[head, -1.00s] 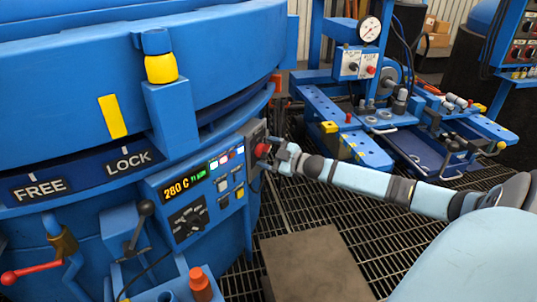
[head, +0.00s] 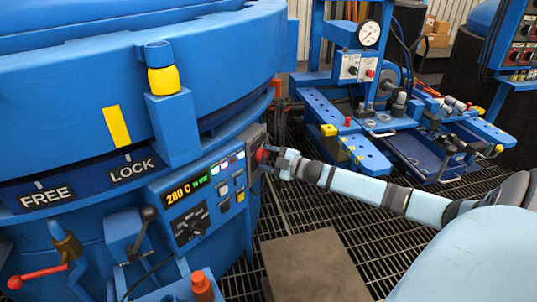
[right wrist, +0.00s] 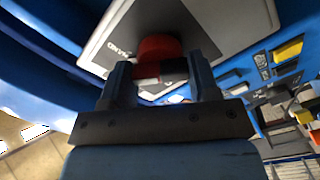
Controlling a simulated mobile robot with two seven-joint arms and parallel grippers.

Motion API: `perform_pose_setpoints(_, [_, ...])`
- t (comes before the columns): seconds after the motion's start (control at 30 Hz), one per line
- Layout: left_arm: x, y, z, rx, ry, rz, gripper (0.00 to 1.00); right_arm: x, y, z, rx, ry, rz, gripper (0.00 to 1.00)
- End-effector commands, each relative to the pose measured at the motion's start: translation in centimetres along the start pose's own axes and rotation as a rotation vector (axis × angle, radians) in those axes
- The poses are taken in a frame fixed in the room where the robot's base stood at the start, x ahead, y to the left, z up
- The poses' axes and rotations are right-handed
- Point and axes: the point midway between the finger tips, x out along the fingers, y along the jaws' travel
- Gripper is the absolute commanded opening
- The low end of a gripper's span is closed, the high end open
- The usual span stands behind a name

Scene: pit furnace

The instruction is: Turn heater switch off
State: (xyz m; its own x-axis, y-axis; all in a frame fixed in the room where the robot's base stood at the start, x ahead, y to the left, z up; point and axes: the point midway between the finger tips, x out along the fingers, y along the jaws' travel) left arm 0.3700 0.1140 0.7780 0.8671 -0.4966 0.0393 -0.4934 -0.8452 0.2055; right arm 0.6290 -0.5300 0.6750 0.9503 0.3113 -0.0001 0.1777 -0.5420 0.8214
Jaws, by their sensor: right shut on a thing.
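The heater switch is a red knob (head: 262,155) on a grey plate (head: 255,141) at the right end of the blue control panel (head: 205,197). My right gripper (head: 270,157) is at the red knob. In the right wrist view the red knob (right wrist: 158,55) sits between the two fingers of my right gripper (right wrist: 163,80), which are shut on it. The plate (right wrist: 120,32) carries lettering that I cannot fully read. The panel display (head: 187,190) reads 280 C. My left gripper is not in view.
The blue furnace body (head: 60,90) fills the left side, with FREE and LOCK labels. A red-handled lever (head: 37,276) and a black-knobbed lever (head: 147,215) stand below. A grey block (head: 315,265) is on the grating floor. A blue workbench (head: 345,150) stands behind.

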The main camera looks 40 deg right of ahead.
Motion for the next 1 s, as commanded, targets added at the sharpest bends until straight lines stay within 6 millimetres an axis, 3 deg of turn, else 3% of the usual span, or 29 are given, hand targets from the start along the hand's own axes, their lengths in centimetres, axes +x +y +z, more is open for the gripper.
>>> perform_pose_setpoints(0.1, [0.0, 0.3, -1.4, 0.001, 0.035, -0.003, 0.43, 0.0, 0.2, -0.2, -0.106, -0.001, 0.0, 0.32])
perform_pose_setpoints(0.43, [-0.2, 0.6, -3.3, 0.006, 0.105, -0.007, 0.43, 0.0, 0.0, -0.1, -0.422, 0.0, 0.0, 0.32])
perform_pose_setpoints(1.0, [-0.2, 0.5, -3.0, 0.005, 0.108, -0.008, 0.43, 0.0, -0.2, 0.1, -0.964, 0.0, 0.0, 0.32])
